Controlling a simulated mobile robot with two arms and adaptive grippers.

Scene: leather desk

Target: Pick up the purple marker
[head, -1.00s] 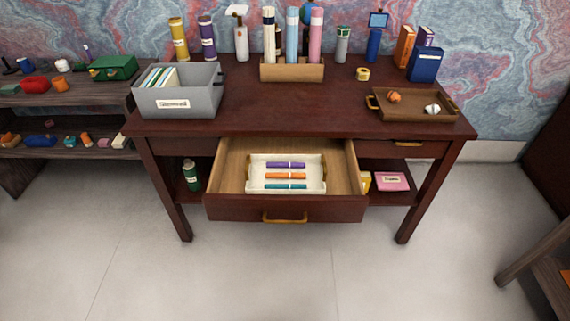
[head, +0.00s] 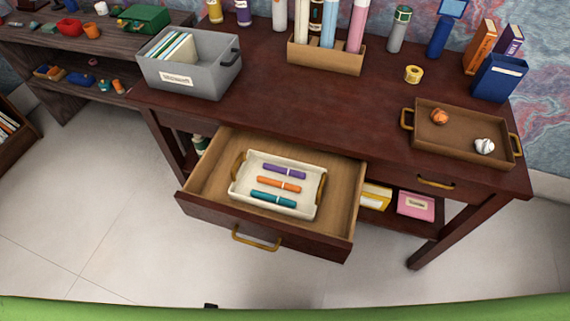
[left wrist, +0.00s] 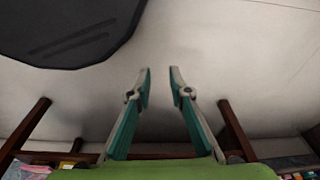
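The purple marker (head: 284,171) lies in a white tray (head: 233,196) inside the open desk drawer (head: 336,222). It is the farthest back of three markers. The orange marker (head: 279,184) lies in the middle and the teal marker (head: 273,199) in front. In the left wrist view my left gripper (left wrist: 159,78) is open, with nothing between its fingers. It is away from the markers, which do not show in that view. Neither gripper shows in the head view, and my right gripper is in no frame.
On the desk top stand a grey bin (head: 212,78) with folders, a wooden holder (head: 325,58) with tall tubes, a yellow tape roll (head: 413,74) and a brown tray (head: 457,150) with crumpled balls. A shelf (head: 60,55) stands at the left. The floor before the drawer is clear.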

